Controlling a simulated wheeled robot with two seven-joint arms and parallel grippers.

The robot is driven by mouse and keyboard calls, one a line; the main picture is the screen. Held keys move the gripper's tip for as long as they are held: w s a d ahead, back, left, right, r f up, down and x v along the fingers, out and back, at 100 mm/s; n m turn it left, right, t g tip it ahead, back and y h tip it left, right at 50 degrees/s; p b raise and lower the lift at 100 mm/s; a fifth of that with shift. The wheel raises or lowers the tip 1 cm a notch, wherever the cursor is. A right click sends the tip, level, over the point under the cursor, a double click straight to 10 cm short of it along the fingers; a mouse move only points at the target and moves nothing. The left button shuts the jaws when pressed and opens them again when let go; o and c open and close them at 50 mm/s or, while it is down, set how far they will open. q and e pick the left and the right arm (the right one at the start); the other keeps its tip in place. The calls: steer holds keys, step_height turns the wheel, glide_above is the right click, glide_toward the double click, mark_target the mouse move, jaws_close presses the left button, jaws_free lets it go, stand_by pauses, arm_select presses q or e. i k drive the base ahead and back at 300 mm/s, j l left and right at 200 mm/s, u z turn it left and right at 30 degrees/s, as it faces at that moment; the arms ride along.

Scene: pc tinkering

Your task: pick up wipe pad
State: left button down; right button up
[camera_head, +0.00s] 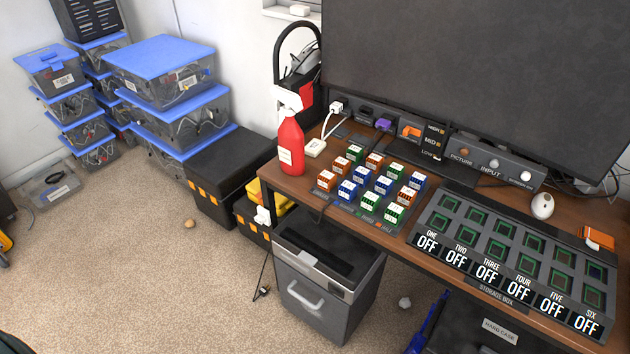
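A small orange pad with a pale edge (597,238) lies at the right end of the wooden desk, just behind the storage box. It looks like the wipe pad, though it is small and its details are hard to make out. Nothing is touching it from above. Neither of my grippers can be made out in the head view.
The storage box (483,282) with OFF labels fills the desk's front right. A white mouse (541,206) sits left of the pad. Several coloured blocks (368,200), a red spray bottle (291,145) and a large monitor (470,70) also stand there. A grey bin (322,305) is below.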

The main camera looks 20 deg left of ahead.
mark_target(313, 148)
steer(key=i+j+z, duration=0.35)
steer(key=j+z, duration=0.15)
steer(key=i+j+z, duration=0.25)
steer(key=j, duration=0.25)
steer(key=k+l, duration=0.05)
steer(key=k, duration=0.05)
